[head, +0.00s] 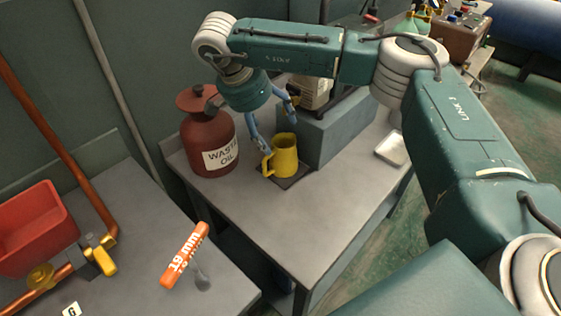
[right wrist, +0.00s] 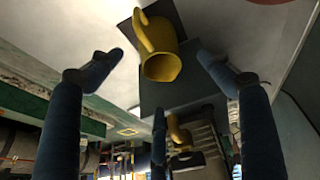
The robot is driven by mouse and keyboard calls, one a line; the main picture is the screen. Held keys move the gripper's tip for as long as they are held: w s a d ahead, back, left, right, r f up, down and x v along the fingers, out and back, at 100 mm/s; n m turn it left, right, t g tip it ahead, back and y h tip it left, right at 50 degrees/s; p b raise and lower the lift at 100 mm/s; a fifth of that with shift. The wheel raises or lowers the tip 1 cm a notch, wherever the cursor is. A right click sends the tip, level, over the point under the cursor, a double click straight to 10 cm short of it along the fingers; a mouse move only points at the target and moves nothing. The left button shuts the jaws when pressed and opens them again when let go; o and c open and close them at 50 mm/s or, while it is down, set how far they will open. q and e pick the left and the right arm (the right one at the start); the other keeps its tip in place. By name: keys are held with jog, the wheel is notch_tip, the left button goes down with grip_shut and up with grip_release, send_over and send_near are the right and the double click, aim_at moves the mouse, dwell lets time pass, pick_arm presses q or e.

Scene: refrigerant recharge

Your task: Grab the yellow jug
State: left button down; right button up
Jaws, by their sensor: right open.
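The yellow jug (head: 285,157) stands upright on a dark square mat (head: 297,178) on the grey table, its handle on the left side. My right gripper (head: 281,132) reaches down from above, its blue fingers spread just above and behind the jug. In the right wrist view the jug (right wrist: 160,50) shows its open mouth and handle beyond the open, empty fingers (right wrist: 161,54). I see no clear contact between fingers and jug. My left gripper is not in view.
A dark red waste oil can (head: 208,140) stands close left of the jug. A grey block (head: 335,130) stands close on its right. A white tray (head: 391,149) lies at the table's right edge. The front of the table (head: 290,225) is clear.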

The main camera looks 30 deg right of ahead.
aim_at(280, 145)
jog(key=p+x, duration=0.1)
jog(key=x, duration=0.7)
jog(key=shift+d+f, duration=0.2)
jog(key=shift+f, duration=0.05)
jog(key=shift+a, duration=0.1)
jog(key=c, duration=1.7)
jog(key=shift+a+r, duration=0.1)
jog(key=shift+r, duration=0.05)
